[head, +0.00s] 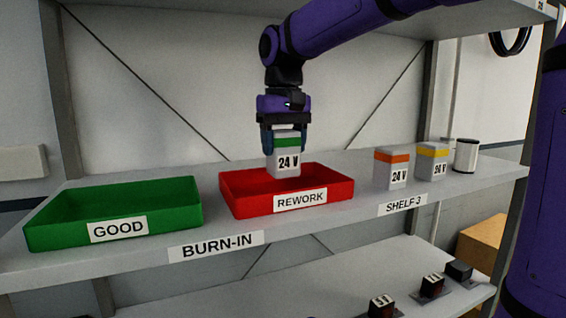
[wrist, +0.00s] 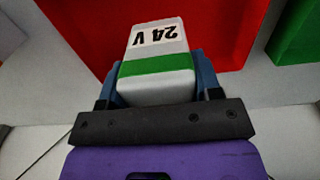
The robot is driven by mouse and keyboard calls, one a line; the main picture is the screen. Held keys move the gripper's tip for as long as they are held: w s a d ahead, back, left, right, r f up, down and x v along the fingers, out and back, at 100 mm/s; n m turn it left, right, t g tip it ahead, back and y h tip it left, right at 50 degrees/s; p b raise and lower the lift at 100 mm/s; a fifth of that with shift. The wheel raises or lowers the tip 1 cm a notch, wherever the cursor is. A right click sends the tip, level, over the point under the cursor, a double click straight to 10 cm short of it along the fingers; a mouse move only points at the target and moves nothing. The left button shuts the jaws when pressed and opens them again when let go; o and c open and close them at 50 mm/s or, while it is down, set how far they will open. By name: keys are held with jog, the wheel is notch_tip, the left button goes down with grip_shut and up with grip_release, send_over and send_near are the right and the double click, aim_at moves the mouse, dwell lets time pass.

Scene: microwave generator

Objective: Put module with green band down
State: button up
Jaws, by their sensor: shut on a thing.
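The module with the green band (head: 284,161) is a white block with a "24 V" label, and it is upright in my gripper (head: 283,143). It also shows in the wrist view (wrist: 157,62), between the blue fingers of my gripper (wrist: 157,80). My gripper points down and is shut on the module. In the head view the module's lower end overlaps the back part of the red REWORK tray (head: 250,207). I cannot tell whether it touches the tray floor. The green GOOD tray (head: 60,237) stands to the left on the same shelf, with no contents showing.
Modules with an orange band (head: 391,170) and a yellow band (head: 432,163) stand right of the red tray. A white cylinder (head: 466,156) is beyond them. The shelf (head: 345,215) has a post on each side and another shelf above. Dark small blocks (head: 432,287) sit on the lower shelf.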

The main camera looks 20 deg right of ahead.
aim_at(284, 162)
jog(key=shift+f, duration=1.8)
jog(key=shift+f, duration=0.1)
jog(key=o, duration=1.1)
jog(key=shift+o, duration=0.2)
notch_tip(284, 162, up, 12)
jog(key=shift+r, duration=0.1)
jog(key=s+d+f+t, duration=0.2)
jog(key=s+d+f, duration=0.1)
jog(key=s+f, duration=0.6)
jog(key=s+d+f+t, duration=0.3)
jog(key=s+f, duration=0.5)
jog(key=s, duration=0.5)
jog(key=shift+d+f, duration=0.35)
jog(key=shift+d, duration=0.1)
